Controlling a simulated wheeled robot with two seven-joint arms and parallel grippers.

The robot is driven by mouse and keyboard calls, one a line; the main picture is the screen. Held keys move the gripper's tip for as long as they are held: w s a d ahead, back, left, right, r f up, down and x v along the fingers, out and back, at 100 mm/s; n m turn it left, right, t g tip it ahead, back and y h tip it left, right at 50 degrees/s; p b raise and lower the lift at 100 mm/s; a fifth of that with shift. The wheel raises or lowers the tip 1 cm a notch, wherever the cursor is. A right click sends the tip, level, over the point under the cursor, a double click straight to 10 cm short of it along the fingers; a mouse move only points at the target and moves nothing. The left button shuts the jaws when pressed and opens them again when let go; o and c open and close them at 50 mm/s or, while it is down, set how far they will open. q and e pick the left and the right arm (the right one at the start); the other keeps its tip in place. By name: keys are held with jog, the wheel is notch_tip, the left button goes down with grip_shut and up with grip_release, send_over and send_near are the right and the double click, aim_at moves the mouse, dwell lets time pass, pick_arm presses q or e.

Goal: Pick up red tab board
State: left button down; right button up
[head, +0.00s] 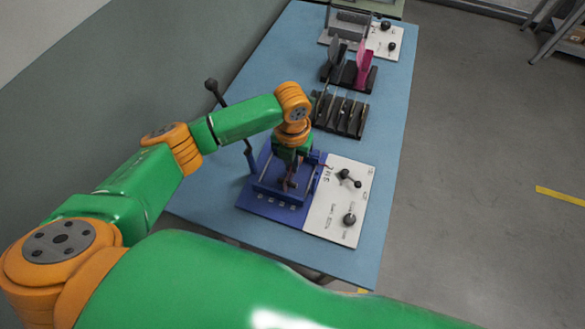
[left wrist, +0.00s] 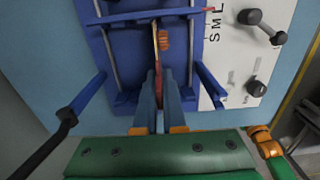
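The red tab board (left wrist: 155,42) stands edge-on in a blue fixture (left wrist: 115,45), with an orange part on its right side. In the head view the fixture (head: 265,207) sits at the near end of the table, and the board is mostly hidden by my arm. My left gripper (left wrist: 159,78) points down into the fixture, its two fingers close together, one on each side of the board's thin edge. It appears shut on the board, which still sits in the fixture. The left gripper also shows in the head view (head: 290,183). My right gripper is not in view.
A white panel (head: 322,222) with black knobs adjoins the fixture on the right. A black lever (head: 212,87) rises at the left. Behind stand a dark slotted rack (head: 340,115) and a holder with a pink board (head: 363,62). The blue table (head: 390,130) has bare edges.

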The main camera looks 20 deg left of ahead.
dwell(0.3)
pick_arm(q)
notch_tip(320, 180, up, 10)
jog(key=shift+r+b, duration=0.1)
jog(key=shift+b, duration=0.25)
notch_tip(320, 180, up, 3)
jog(key=p, duration=0.3)
jog(key=shift+f, duration=0.35)
